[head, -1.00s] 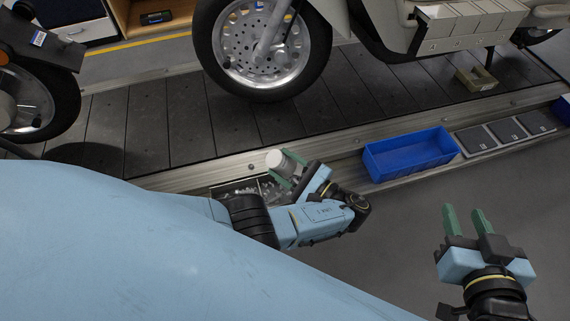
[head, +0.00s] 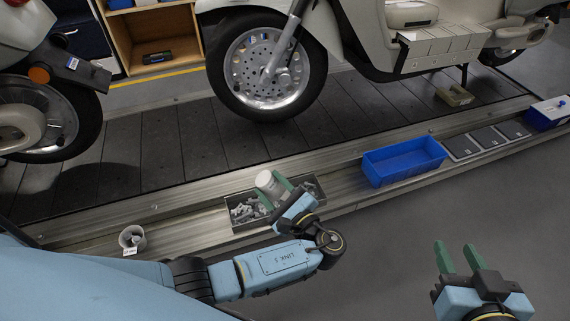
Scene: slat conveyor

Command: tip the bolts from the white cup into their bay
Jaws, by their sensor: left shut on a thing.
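The white cup (head: 266,182) is between the green fingers of my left gripper (head: 279,190), which is shut on it. The cup is held above the metal bay tray (head: 236,229) and looks tilted towards the left. Grey bolt-like pieces (head: 246,213) lie in the left part of the tray. The cup and gripper hide much of the tray's middle, and the inside of the cup is not clear. My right gripper (head: 459,259) is open and empty at the lower right, over the floor.
A grey cup with a label (head: 132,238) stands on the rail to the left. A blue bin (head: 405,162) and several grey lidded bays (head: 486,140) lie along the rail to the right. Scooters stand on the slat conveyor (head: 170,135) behind. The floor at right is clear.

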